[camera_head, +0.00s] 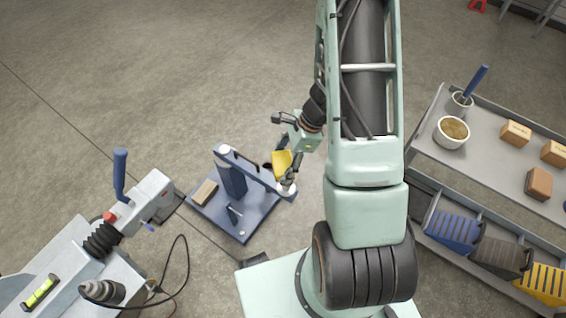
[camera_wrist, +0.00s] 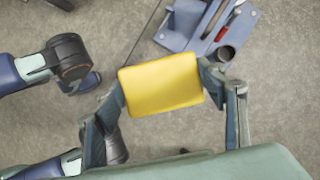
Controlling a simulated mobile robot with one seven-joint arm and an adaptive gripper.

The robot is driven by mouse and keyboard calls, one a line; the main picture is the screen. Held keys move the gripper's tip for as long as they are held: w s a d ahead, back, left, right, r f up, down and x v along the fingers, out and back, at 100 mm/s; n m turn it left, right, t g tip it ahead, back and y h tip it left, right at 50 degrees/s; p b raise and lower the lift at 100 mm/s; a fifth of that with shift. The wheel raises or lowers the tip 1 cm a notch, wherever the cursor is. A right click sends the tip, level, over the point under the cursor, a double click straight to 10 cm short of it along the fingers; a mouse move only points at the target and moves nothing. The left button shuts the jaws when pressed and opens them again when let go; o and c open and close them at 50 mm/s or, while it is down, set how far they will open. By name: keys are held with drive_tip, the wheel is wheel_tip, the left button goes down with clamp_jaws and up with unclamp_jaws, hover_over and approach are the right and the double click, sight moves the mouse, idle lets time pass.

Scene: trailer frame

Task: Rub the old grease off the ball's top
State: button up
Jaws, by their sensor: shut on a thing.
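My gripper (camera_head: 279,172) is shut on a yellow, flat, pad-like block (camera_head: 281,162). In the wrist view the yellow block (camera_wrist: 160,85) sits between my two fingers. In the head view the gripper and block are over the right part of a blue stand (camera_head: 237,218) with a base plate, an upright post and a sloping bar. The stand (camera_wrist: 178,40) also shows at the top of the wrist view, beyond the block, with a small dark round part (camera_wrist: 225,53) beside it. I cannot make out the ball for certain; contact between block and stand is unclear.
A grey coupling head (camera_head: 155,190) with a blue-handled lever stands at left. A brown block (camera_head: 204,192) lies on the stand's plate. At right, a shelf unit (camera_head: 487,147) holds a white tub (camera_head: 450,132), a cup with a blue-handled tool, and cardboard-coloured boxes. Open floor lies behind the stand.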

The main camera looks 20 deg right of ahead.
drive_tip(key=shift+f+b, duration=0.2)
drive_tip(key=shift+b, duration=0.45)
drive_tip(key=shift+b, duration=0.5)
drive_tip(key=shift+a, duration=0.1)
